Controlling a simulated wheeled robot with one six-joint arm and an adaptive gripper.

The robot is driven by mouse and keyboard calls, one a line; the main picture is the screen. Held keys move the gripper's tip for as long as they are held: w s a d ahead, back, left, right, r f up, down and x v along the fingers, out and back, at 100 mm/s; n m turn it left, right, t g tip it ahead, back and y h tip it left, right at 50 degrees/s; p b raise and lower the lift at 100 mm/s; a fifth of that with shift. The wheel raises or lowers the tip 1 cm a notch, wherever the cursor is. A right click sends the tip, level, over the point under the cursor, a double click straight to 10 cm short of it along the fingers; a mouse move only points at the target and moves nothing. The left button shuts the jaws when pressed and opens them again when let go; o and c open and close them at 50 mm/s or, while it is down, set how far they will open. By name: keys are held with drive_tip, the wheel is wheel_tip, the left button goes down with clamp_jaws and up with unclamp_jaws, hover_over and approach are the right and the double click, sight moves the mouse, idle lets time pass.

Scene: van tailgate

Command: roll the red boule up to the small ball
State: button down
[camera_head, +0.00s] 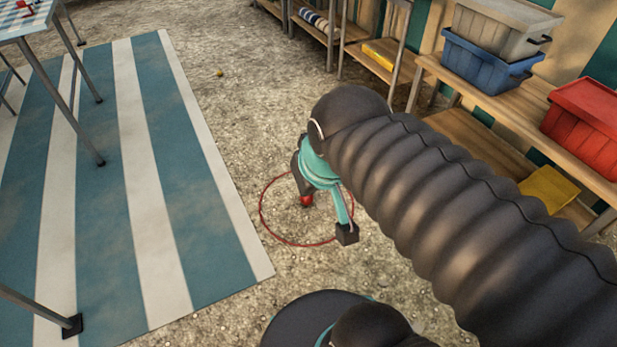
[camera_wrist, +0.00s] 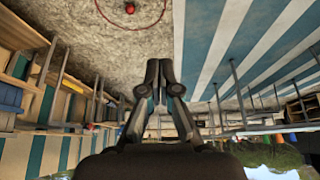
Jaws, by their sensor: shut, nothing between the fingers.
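The red boule (camera_head: 306,200) lies on the gravel inside a thin red ring (camera_head: 262,215), just below my teal wrist in the head view. In the wrist view the boule (camera_wrist: 130,8) shows at the top edge, ahead of the fingertips and apart from them. The small ball (camera_head: 219,72) is yellow and sits farther off on open gravel, up and to the left of the ring. My gripper (camera_wrist: 160,72) is shut and empty in the wrist view.
A blue-and-white striped mat (camera_head: 150,165) lies left of the ring, with table legs standing on it. Shelves with a blue crate (camera_head: 485,62) and a red crate (camera_head: 580,130) line the right. Gravel between the ring and the small ball looks clear.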

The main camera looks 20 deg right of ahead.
drive_tip(key=w+d+f+m+g, duration=0.1)
drive_tip(key=w+d+f+g, duration=0.2)
drive_tip(key=f, duration=0.5)
drive_tip(key=w+d+f+g+p, duration=0.1)
drive_tip(key=w+d+f+g, duration=0.15)
drive_tip(key=d+f, duration=0.45)
drive_tip(key=w+d+f+m+g, duration=0.15)
drive_tip(key=w+f, duration=0.25)
drive_tip(key=f, duration=0.6)
drive_tip(key=w+d+f+n+t, duration=0.1)
drive_tip(key=w+d+f, duration=0.15)
drive_tip(key=f, duration=1.15)
drive_tip(key=w+d+f, duration=0.1)
drive_tip(key=d+f, duration=0.3)
drive_tip(key=f, duration=0.9)
drive_tip(key=w+f+n+t, duration=0.15)
drive_tip(key=w+t, duration=0.45)
drive_tip(key=w, duration=0.6)
drive_tip(key=shift+s+d+f+b+x, duration=0.2)
drive_tip(key=shift+b+x, duration=0.7)
drive_tip(key=shift+x, duration=0.7)
drive_tip(key=shift+s+a+f+b+x, duration=0.1)
drive_tip(key=shift+s+b+x, duration=0.25)
drive_tip(key=shift+b+x, duration=0.9)
drive_tip(key=shift+s+d+f+b+x, duration=0.2)
drive_tip(key=shift+b+x, duration=0.3)
drive_tip(key=shift+x, duration=1.5)
drive_tip(key=shift+w, duration=0.15)
drive_tip(key=shift+w+b, duration=0.3)
drive_tip(key=shift+w, duration=0.3)
